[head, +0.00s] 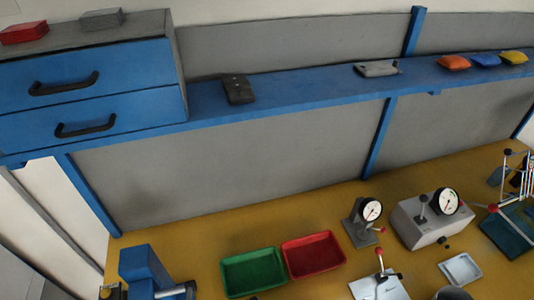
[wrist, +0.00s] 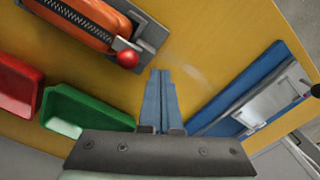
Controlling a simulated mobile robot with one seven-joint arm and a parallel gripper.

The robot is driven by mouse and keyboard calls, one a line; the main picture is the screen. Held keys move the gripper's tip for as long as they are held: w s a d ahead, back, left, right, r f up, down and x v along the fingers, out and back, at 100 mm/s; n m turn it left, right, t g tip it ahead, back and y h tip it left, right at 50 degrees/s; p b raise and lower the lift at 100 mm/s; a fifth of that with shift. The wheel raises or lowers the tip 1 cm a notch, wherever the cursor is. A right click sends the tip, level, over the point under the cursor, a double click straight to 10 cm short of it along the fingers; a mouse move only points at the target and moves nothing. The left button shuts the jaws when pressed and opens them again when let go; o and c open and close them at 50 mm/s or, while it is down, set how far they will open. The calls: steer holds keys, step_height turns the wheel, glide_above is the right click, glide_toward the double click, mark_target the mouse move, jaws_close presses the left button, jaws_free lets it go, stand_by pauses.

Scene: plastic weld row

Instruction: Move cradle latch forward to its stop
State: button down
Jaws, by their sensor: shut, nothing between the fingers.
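In the wrist view, a long orange part (wrist: 80,20) with a black toothed strip lies in a grey metal cradle (wrist: 153,35) at the upper left. A round red knob (wrist: 128,59) sits at the cradle's near end and looks like the latch's handle; the rest of the latch is hard to make out. My gripper (wrist: 162,72) is shut and empty, its blue-grey fingers together. Its tips show below and to the right of the red knob, apart from it in the picture. The gripper and this cradle cannot be made out in the head view.
A green tray (head: 253,293) and a red tray (head: 315,275) stand together on the yellow bench; the green one (wrist: 82,128) is left of my fingers in the wrist view. A blue fixture with a metal plate (wrist: 265,105) lies right. Dial gauges (head: 370,210) stand farther back.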

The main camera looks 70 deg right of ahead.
step_height(320, 180, up, 6)
steer(key=p, duration=0.6)
steer(key=shift+r, duration=0.2)
